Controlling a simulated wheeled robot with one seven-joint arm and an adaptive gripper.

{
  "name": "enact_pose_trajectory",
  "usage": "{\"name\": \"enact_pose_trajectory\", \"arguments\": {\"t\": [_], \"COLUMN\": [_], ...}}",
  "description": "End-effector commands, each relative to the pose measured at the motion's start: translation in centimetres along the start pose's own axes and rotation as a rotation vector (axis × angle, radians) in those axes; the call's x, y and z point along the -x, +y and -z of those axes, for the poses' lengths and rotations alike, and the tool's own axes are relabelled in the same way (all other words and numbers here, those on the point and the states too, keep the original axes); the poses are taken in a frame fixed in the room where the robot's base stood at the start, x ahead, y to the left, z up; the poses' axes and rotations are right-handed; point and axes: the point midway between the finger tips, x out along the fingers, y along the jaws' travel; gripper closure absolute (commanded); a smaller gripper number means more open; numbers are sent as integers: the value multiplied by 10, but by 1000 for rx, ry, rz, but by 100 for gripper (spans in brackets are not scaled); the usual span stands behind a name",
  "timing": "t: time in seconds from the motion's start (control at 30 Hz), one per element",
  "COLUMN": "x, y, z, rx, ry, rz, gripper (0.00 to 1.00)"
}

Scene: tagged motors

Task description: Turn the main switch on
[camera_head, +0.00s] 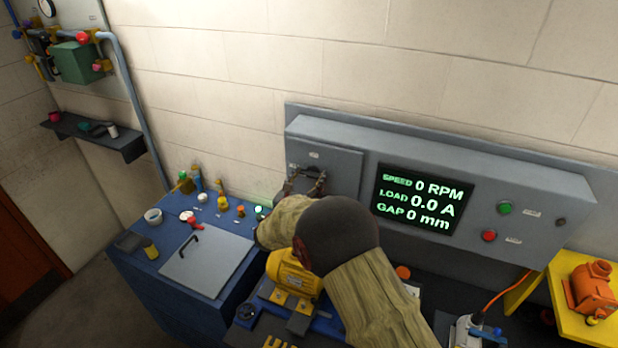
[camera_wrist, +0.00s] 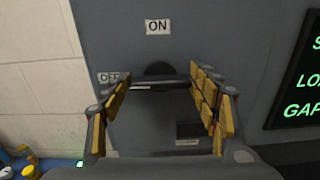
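The main switch (camera_wrist: 160,70) is on a grey panel in the wrist view. A dark round hub shows above a dark horizontal bar, which lies between my fingers. The ON label (camera_wrist: 158,27) is above it. The OFF label (camera_wrist: 108,77) is to the left, partly covered by my left finger. My gripper (camera_wrist: 162,92) is open, its yellow-padded fingers apart on either side of the bar; I cannot tell whether they touch it. In the head view my gripper (camera_head: 306,181) is at the front of the grey switch box (camera_head: 342,170), and it and my arm hide most of the switch.
A display (camera_head: 420,200) reading 0 RPM, 0.0 A and 0 mm is right of the switch, with green (camera_head: 504,208) and red (camera_head: 489,236) buttons. A yellow motor (camera_head: 288,272) is below my arm. A blue cabinet (camera_head: 150,275) with small items stands left.

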Motion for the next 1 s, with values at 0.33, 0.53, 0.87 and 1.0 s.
{"name": "enact_pose_trajectory", "arguments": {"t": [0.33,0.53,0.87,1.0], "x": [0,0,0,0], "y": [0,0,0,0], "z": [0,0,3,5], "rx": [0,-5,-108,-195], "ry": [0,-1,-3,-4], "rz": [-1,-1,-2,-2], "gripper": [63,65,65,65]}}
